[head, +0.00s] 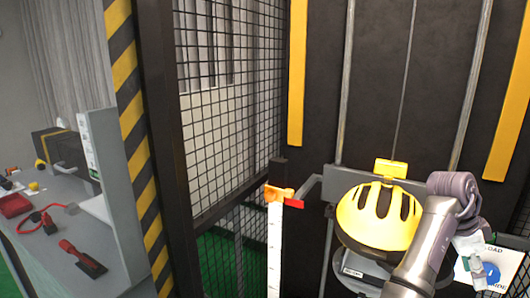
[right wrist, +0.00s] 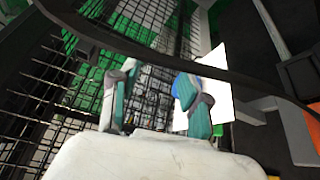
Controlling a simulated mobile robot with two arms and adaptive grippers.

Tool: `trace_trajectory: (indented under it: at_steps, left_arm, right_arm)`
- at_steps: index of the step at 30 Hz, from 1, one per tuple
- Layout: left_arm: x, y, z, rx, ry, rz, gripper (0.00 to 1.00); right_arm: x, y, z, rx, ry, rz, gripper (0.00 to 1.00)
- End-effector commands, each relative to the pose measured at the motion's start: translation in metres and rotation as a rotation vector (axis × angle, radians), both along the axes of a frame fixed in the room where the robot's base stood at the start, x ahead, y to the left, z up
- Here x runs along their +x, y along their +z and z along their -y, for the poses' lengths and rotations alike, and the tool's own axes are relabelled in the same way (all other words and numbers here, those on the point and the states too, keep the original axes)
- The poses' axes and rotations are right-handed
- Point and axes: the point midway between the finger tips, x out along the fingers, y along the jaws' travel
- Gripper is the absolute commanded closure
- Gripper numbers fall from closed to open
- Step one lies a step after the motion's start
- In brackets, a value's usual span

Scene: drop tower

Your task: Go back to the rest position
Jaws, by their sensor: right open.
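My right arm comes in from the bottom right of the head view, bent at a grey wrist joint. My right gripper (head: 474,262) hangs at its end, pointing down, to the right of a yellow helmet (head: 378,216). In the right wrist view its two green-padded fingers (right wrist: 157,78) are apart with nothing between them. The helmet, with black vents, sits at the foot of the drop tower, apart from the gripper; my arm passes in front of its right side. My left gripper is not in view.
A white measuring post (head: 274,250) with an orange slider (head: 279,193) stands left of the helmet. A wire mesh fence (head: 232,110) and a black-yellow striped post (head: 133,130) stand further left. A white sign (head: 505,262) is close behind my right gripper. A grey workbench (head: 60,240) holds red tools.

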Motion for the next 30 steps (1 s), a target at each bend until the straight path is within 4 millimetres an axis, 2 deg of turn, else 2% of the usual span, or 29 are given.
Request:
trace_trajectory:
  at_steps: [1,6,11,14,19,24,30]
  left_arm:
    - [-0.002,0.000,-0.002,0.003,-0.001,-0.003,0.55]
    - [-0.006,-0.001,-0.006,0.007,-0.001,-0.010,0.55]
    - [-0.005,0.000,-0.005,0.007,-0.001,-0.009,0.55]
    - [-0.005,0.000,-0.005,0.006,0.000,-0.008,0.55]
    - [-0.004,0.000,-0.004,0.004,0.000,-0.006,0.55]
    - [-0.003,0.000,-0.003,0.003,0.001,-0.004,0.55]
    - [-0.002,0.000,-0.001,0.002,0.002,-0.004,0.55]
  right_arm:
    - [-0.009,-0.020,0.007,-0.024,0.041,-0.017,0.53]
    - [-0.036,-0.081,0.015,-0.112,0.308,-0.069,0.53]
    - [-0.063,-0.132,-0.004,-0.173,0.660,-0.138,0.53]
    - [-0.084,-0.163,-0.032,-0.182,0.911,-0.183,0.53]
    - [-0.132,-0.207,-0.097,-0.133,1.331,-0.230,0.53]
    - [-0.174,-0.229,-0.150,-0.055,1.604,-0.228,0.53]
    - [-0.216,-0.239,-0.196,0.032,1.814,-0.203,0.53]
